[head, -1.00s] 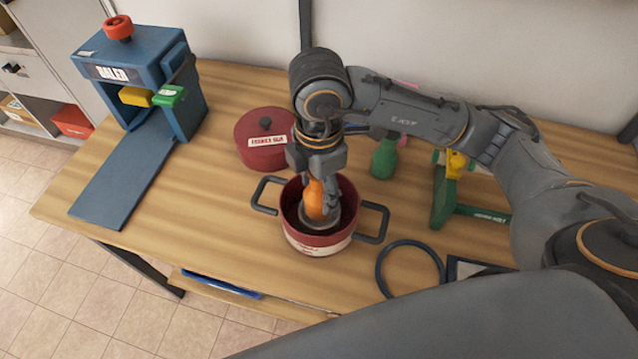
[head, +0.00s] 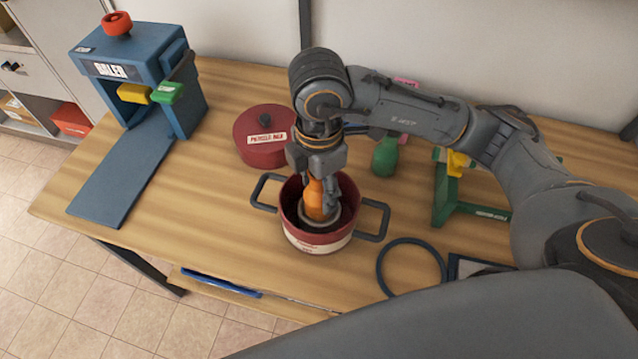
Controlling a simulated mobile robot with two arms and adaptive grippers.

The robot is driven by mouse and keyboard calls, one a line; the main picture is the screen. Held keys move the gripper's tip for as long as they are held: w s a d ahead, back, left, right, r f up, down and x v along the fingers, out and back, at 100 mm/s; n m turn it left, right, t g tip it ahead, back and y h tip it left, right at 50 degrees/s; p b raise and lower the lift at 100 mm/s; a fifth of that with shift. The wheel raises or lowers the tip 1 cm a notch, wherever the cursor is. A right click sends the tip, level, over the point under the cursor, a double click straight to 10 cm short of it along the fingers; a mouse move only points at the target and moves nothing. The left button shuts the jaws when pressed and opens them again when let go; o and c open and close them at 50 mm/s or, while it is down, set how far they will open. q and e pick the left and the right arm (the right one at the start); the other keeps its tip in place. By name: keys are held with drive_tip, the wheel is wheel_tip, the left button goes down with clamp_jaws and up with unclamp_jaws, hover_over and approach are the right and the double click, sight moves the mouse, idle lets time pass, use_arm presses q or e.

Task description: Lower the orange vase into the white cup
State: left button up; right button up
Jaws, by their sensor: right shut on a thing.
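The orange vase (head: 314,204) is upright in my right gripper (head: 320,198), whose fingers are shut around it. Its lower end is inside the red pot. A pale, round rim, seemingly the white cup (head: 306,219), shows around the vase's base inside the pot. The fingers hide part of both, so I cannot tell how deep the vase sits in the cup or whether it touches its bottom. My left gripper is not in view.
The red pot (head: 318,243) with dark side handles surrounds the cup. A red lid (head: 262,152) lies behind it. A green vase (head: 385,158) and green stand (head: 443,195) are to the right, a dark ring (head: 380,262) in front right. The blue baler (head: 150,75) stands left.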

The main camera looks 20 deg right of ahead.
sight(319, 200)
drive_tip(key=shift+f+b, duration=1.8)
drive_tip(key=shift+f, duration=0.3)
idle(0.7)
drive_tip(key=o, duration=1.4)
wheel_tip(319, 200, up, 11)
drive_tip(key=shift+r, duration=0.5)
